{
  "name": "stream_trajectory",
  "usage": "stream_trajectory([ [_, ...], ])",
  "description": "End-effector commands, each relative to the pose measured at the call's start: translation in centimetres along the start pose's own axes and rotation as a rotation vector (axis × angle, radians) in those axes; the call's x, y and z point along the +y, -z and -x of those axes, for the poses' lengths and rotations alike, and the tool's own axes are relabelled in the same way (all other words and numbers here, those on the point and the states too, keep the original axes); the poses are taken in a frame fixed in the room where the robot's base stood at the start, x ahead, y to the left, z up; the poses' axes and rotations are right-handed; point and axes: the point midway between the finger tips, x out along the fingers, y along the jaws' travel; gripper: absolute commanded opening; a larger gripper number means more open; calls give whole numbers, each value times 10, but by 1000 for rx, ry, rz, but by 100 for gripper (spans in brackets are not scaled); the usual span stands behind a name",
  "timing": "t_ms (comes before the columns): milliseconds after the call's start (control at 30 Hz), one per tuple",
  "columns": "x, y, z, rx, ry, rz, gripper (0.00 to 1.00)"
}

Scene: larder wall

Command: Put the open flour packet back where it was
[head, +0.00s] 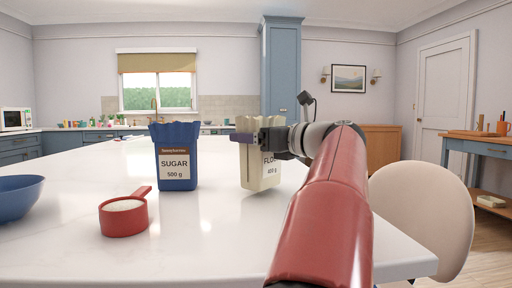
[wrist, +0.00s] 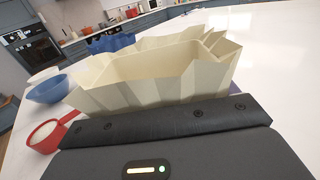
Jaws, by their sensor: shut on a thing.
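The open flour packet (head: 260,175) is cream, with a pale label and a jagged open top, and stands over the white table, slightly tilted. I cannot tell if its base touches the table. My gripper (head: 250,138) is shut on its upper part from the right and hides part of the label. In the wrist view the flour packet (wrist: 150,80) fills the middle, its mouth open; the dark gripper edge (wrist: 170,121) lies across its near side. No flour shows inside.
A blue open sugar packet (head: 177,160) stands left of the flour. A red measuring cup (head: 124,218) with white contents and a blue bowl (head: 18,198) are further left. The white table (head: 210,245) is clear in front; a beige chair (head: 428,205) is at right.

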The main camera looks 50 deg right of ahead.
Motion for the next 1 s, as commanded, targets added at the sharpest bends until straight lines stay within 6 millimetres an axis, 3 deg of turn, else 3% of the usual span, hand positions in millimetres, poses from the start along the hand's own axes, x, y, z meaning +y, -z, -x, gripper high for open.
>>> stream_trajectory([
  [67,0,10,0,-1,0,0,53],
  [400,0,12,0,-1,0,0,53],
  [433,0,13,0,0,0,0,86],
  [533,0,12,0,0,0,0,99],
  [833,0,9,0,0,0,1,100],
  [1000,0,9,25,-1,2,1,100],
])
